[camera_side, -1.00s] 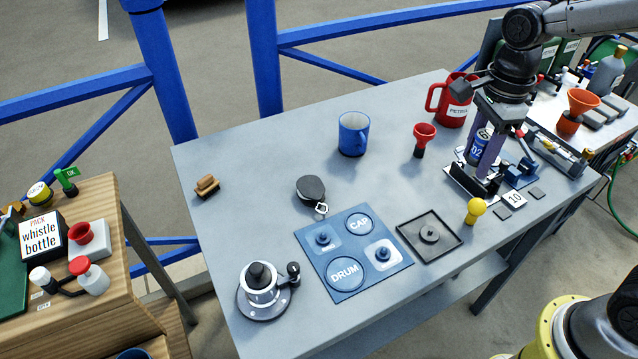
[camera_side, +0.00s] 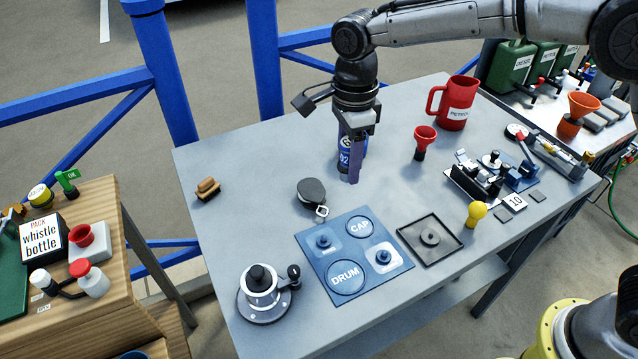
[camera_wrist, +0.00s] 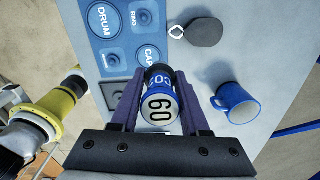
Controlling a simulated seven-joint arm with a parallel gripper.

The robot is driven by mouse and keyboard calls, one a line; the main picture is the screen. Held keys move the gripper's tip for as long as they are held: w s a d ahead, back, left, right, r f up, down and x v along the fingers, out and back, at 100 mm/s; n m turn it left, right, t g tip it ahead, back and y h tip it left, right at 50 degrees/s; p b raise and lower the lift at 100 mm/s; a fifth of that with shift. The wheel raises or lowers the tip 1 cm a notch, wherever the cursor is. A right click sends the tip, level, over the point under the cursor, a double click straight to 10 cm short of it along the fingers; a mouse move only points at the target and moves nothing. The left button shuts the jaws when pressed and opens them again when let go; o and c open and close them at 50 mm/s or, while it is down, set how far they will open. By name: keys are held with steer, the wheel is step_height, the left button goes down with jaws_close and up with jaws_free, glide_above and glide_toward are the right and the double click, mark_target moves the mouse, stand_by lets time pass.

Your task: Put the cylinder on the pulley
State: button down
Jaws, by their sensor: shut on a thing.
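My gripper (camera_side: 352,160) is shut on a blue cylinder (camera_side: 344,158) with white lettering, held above the table. A dark round pulley (camera_side: 311,191) with a small metal shackle lies on the table, below and left of my gripper in the side view. In the wrist view, the pulley (camera_wrist: 203,29) is beyond the cylinder, up and right, with nothing on it. The exact height of the cylinder is unclear.
A blue mug (camera_wrist: 237,103) stands close to the right of my gripper in the wrist view. A blue marked board (camera_side: 355,257), a dark square tray (camera_side: 430,238) and a winch (camera_side: 262,292) stand nearer the front.

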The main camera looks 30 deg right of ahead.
steer(key=w+a+f, duration=0.1)
steer(key=f, duration=0.1)
steer(key=w+f, duration=0.2)
steer(key=w+a+f, duration=0.1)
steer(key=w+f, duration=0.1)
steer(key=shift+w+a+f, duration=0.2)
steer(key=shift+w+a, duration=0.05)
steer(key=shift+a, duration=0.05)
steer(key=shift+f, duration=1.55)
steer(key=shift+f, duration=0.1)
steer(key=shift+c, duration=2)
jaws_free()
steer(key=shift+f, duration=0.1)
step_height(320, 180, up, 12)
steer(key=shift+r, duration=0.2)
